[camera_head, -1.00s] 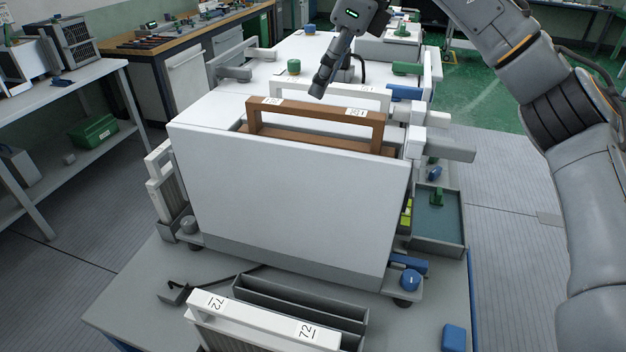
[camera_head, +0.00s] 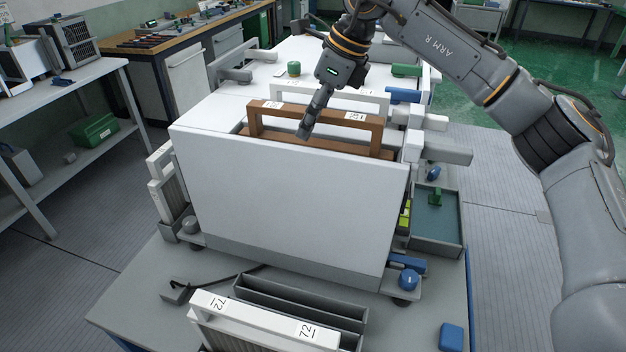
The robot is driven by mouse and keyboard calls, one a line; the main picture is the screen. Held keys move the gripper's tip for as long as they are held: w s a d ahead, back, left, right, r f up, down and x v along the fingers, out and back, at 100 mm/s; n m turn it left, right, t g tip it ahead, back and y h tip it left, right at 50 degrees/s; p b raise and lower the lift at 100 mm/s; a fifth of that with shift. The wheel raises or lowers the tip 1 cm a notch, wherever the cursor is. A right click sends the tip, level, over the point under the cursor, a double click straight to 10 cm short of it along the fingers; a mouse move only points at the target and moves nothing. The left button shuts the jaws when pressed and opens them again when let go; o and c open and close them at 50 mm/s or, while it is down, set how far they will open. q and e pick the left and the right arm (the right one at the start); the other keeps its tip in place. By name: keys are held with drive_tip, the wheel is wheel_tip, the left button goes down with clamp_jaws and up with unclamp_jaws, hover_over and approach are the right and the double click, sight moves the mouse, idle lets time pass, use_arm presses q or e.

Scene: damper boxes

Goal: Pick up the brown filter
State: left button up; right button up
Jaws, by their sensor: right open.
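The brown filter (camera_head: 377,136) sits upright in the slot of the white box (camera_head: 280,200), with its frame-like handle standing above the box top. Labels show on its top bar. My right gripper (camera_head: 307,128) comes down from above at the middle of the handle. It is open and holds nothing, and its fingers overlap the top bar in the picture. One finger hides the other, and I cannot tell whether they touch the bar. My left gripper is not in view.
A white filter marked 72 (camera_head: 262,317) stands at the front beside a dark grey tray (camera_head: 300,300). A green-handled drawer (camera_head: 436,225) sticks out at the right of the box. Another white handle (camera_head: 345,95) stands just behind the brown one.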

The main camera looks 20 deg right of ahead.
drive_tip(key=shift+f, duration=0.25)
idle(0.4)
clamp_jaws()
